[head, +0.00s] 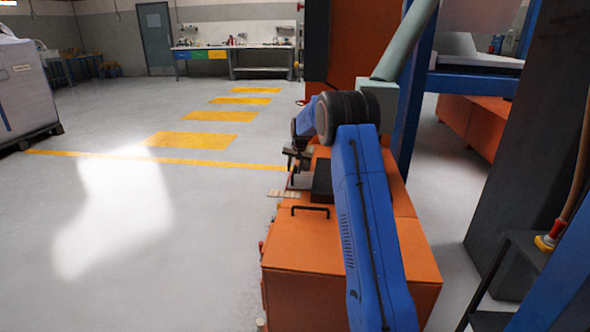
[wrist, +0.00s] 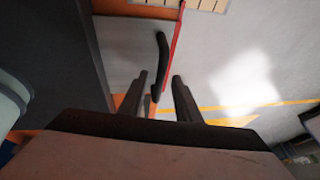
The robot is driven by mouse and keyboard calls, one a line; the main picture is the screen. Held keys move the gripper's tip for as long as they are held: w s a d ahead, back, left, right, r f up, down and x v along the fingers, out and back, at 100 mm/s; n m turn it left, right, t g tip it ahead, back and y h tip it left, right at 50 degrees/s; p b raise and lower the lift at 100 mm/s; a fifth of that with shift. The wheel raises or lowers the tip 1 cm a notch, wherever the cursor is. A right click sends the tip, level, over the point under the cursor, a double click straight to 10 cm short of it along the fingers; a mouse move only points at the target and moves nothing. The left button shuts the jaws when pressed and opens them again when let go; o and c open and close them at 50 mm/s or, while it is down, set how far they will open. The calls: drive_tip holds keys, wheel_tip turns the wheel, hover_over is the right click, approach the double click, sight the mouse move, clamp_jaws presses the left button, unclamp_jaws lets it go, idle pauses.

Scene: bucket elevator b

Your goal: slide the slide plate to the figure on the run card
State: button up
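In the wrist view a pale grey plate (wrist: 120,38), which looks like the slide plate, carries a curved black handle (wrist: 161,60). A thin red strip (wrist: 176,42) runs along the plate's edge towards a pale scale with dark ticks (wrist: 207,4). My gripper (wrist: 159,76) is open; its two dark fingers stand either side of the handle's near end, with gaps showing. In the head view my gripper (head: 291,158) is small and partly hidden by my wrist, and the scale (head: 284,194) sticks out from the orange housing. I cannot make out a run card or the scale's figures.
The orange housing (head: 305,250) has another black handle (head: 310,208) and a dark block (head: 322,182) on top. A blue frame post (head: 409,115) and a dark column (head: 515,150) stand to the right.

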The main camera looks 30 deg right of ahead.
drive_tip(key=v, duration=1.7)
drive_tip(key=shift+r, duration=0.2)
drive_tip(key=shift+s, duration=0.1)
drive_tip(key=s+a+r+n, duration=0.1)
drive_tip(key=s+a+r, duration=0.3)
drive_tip(key=s, duration=0.6)
drive_tip(key=s+a+r+n, duration=0.1)
drive_tip(key=s+a+r, duration=0.1)
drive_tip(key=s+a, duration=0.55)
drive_tip(key=s+a+r+n, duration=0.1)
drive_tip(key=s+a+r, duration=0.25)
drive_tip(key=s, duration=0.75)
drive_tip(key=s+a+f+n, duration=0.1)
drive_tip(key=s+f, duration=0.3)
drive_tip(key=s, duration=0.6)
drive_tip(key=s+a+f+n, duration=0.1)
drive_tip(key=s+a+f, duration=0.3)
drive_tip(key=s, duration=0.7)
drive_tip(key=s+a+f+n, duration=0.2)
drive_tip(key=s+f, duration=0.2)
drive_tip(key=s, duration=0.7)
drive_tip(key=shift+s+a+f+y, duration=0.2)
drive_tip(key=shift+a+y, duration=0.15)
drive_tip(key=shift+y, duration=0.05)
